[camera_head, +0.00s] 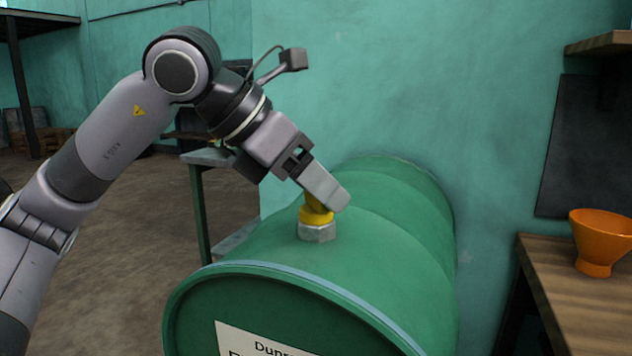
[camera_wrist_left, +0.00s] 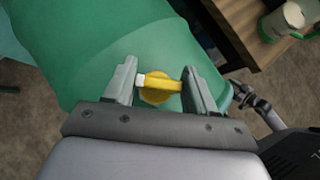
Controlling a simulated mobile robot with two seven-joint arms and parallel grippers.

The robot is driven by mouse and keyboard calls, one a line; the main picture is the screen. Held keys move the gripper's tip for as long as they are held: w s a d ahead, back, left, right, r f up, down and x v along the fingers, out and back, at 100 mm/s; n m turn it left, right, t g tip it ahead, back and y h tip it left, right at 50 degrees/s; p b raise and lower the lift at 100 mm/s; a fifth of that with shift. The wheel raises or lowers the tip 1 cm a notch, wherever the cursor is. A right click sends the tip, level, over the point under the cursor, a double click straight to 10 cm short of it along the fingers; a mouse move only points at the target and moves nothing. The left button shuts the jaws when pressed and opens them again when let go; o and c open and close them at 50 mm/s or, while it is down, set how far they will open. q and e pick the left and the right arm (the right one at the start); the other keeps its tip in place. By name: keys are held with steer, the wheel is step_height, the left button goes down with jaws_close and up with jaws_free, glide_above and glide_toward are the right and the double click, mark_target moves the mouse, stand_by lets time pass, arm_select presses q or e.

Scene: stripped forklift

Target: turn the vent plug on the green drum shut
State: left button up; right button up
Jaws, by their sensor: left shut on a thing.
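The green drum (camera_head: 400,235) lies on its side with its labelled end towards me. It also shows in the left wrist view (camera_wrist_left: 80,55). The vent plug (camera_head: 317,215) stands on top of the drum, yellow above a grey hex fitting (camera_head: 317,232). My left gripper (camera_head: 328,192) comes down on the plug from the upper left and hides part of its top. In the left wrist view, my left gripper (camera_wrist_left: 160,85) is shut on the plug's yellow handle (camera_wrist_left: 160,82), which lies crosswise between the fingers. A small pale patch shows at the handle's left end.
A wooden bench (camera_head: 580,290) with an orange funnel-like cup (camera_head: 598,240) stands right of the drum. A mug-like container (camera_wrist_left: 285,20) shows in the left wrist view. A teal wall (camera_head: 430,80) stands behind.

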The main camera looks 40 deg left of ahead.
arm_select(q)
steer(key=m+g+h, duration=0.1)
steer(key=m, duration=0.1)
steer(key=shift+m+h, duration=0.3)
steer(key=shift+h, duration=0.1)
steer(key=shift+r+m+g+h+p, duration=0.1)
steer(key=shift+m+g+h+p, duration=0.3)
steer(key=shift+m+g+p, duration=0.4)
steer(key=m+g+h+p, duration=0.1)
steer(key=m, duration=0.2)
steer(key=shift+g+p, duration=0.3)
steer(key=shift+p, duration=0.05)
steer(key=shift+m+g+h+p, duration=0.3)
steer(key=shift+m+g+p, duration=0.3)
steer(key=shift+m, duration=0.6)
steer(key=o, duration=1)
steer(key=shift+c, duration=0.2)
